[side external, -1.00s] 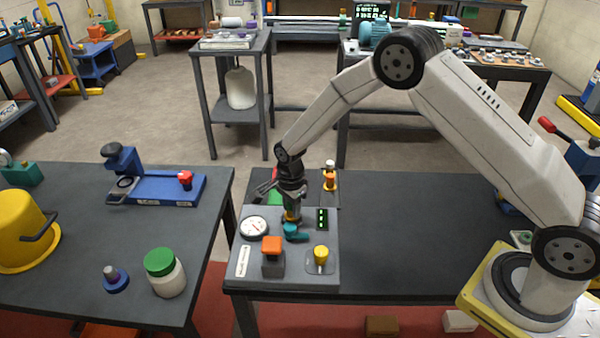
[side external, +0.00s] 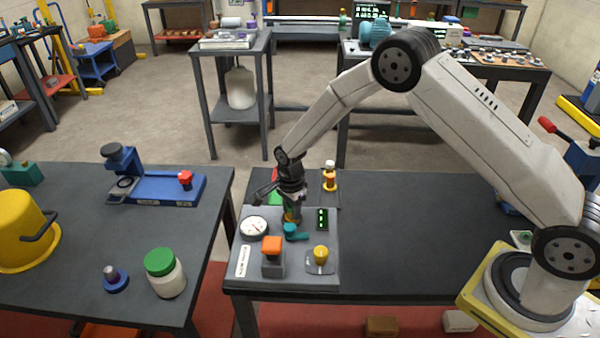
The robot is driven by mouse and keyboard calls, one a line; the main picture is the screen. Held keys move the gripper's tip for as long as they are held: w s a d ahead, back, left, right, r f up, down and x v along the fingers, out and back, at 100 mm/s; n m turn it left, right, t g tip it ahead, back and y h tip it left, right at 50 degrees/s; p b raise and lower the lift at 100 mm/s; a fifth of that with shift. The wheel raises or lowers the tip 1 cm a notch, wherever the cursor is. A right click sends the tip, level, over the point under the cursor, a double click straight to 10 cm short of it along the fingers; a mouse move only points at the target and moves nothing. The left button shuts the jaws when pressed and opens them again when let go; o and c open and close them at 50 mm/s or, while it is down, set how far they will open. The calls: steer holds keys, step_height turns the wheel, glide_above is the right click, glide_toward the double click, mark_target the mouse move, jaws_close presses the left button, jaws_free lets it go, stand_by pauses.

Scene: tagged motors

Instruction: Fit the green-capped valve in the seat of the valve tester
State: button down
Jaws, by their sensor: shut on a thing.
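The valve tester (side external: 302,270) is a grey box at the left end of the dark bench. Its top carries a round white gauge (side external: 254,226), a teal handle (side external: 296,232), an orange-topped block (side external: 272,256), a yellow knob (side external: 321,255) and a green-lit display (side external: 321,218). My gripper (side external: 291,211) points down over the tester's back middle, just behind the teal handle. It is shut on a valve whose brass-coloured lower body (side external: 291,217) shows beneath the fingers. The fingers hide the cap and its colour. The seat is hidden, so I cannot tell whether the valve is seated.
A white-capped orange valve (side external: 329,178) stands behind the tester at the right. Red and green patches (side external: 273,198) lie partly hidden behind my gripper. The bench to the right (side external: 410,230) is mostly clear. A separate left table holds a blue fixture (side external: 165,189) and a green-lidded jar (side external: 165,275).

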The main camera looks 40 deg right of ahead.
steer(key=shift+f, duration=0.1)
stand_by(0.8)
steer(key=shift+c, duration=1.3)
jaws_free()
steer(key=shift+r, duration=3.25)
steer(key=shift+s+d+r+n, duration=0.15)
steer(key=shift+s+r+n, duration=0.15)
steer(key=shift+r+n, duration=0.1)
steer(key=s+d+r+n+t, duration=0.1)
steer(key=s+r+n, duration=0.3)
steer(key=s+n, duration=0.4)
steer(key=s+d+r+n+t, duration=0.1)
steer(key=s+d+r+n, duration=0.3)
steer(key=s+n, duration=0.5)
steer(key=s+r, duration=0.1)
steer(key=s, duration=0.3)
steer(key=shift+s+t, duration=0.2)
steer(key=shift+t, duration=0.1)
